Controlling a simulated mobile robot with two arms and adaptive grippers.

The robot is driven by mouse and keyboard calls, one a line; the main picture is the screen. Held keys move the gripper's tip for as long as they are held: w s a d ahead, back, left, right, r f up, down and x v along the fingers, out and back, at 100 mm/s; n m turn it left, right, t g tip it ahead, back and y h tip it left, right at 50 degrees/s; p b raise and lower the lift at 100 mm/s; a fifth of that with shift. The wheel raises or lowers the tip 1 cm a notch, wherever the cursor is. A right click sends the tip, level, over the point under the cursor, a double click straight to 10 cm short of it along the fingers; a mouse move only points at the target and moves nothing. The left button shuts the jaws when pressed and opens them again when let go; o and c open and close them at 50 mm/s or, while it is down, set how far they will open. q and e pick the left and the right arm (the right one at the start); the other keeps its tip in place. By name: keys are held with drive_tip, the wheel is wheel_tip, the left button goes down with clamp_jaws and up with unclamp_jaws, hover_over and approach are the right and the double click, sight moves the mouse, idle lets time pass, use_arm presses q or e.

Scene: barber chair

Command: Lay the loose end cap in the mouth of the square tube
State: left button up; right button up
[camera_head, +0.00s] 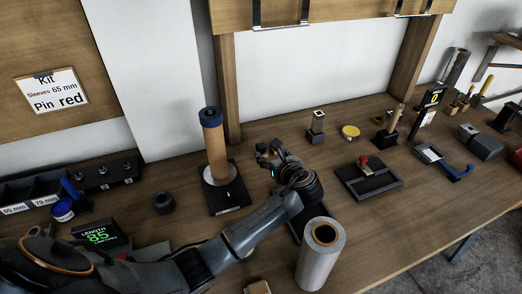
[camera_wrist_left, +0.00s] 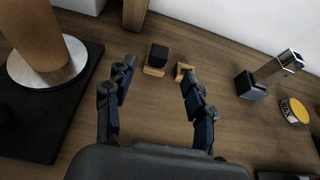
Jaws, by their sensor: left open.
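The square tube (camera_head: 317,122) is a short metal post standing upright in a dark base at the back of the bench. In the left wrist view its dark open mouth (camera_wrist_left: 291,58) is at the upper right. A small black block (camera_wrist_left: 158,54), which looks like the loose end cap, sits by small wooden pieces (camera_wrist_left: 154,71) on the bench. My left gripper (camera_head: 273,151) is open, left of and nearer than the tube. In the left wrist view its fingers (camera_wrist_left: 157,76) are spread, with the black block beyond the gap between them. My right gripper is not in view.
A tall brown roll with a blue top (camera_head: 215,145) stands on a black base left of the gripper. A yellow-lidded tin (camera_head: 350,131) is right of the tube. A dark tray with a red part (camera_head: 367,181) and a grey-white roll (camera_head: 320,258) are nearer.

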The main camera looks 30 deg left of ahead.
sight(261, 146)
use_arm(q)
drive_tip(key=x, duration=0.9)
drive_tip(key=shift+w+a+f+b, duration=0.2)
drive_tip(key=shift+a+b, duration=0.05)
drive_tip(key=shift+b, duration=0.05)
drive_tip(key=c, duration=1.1)
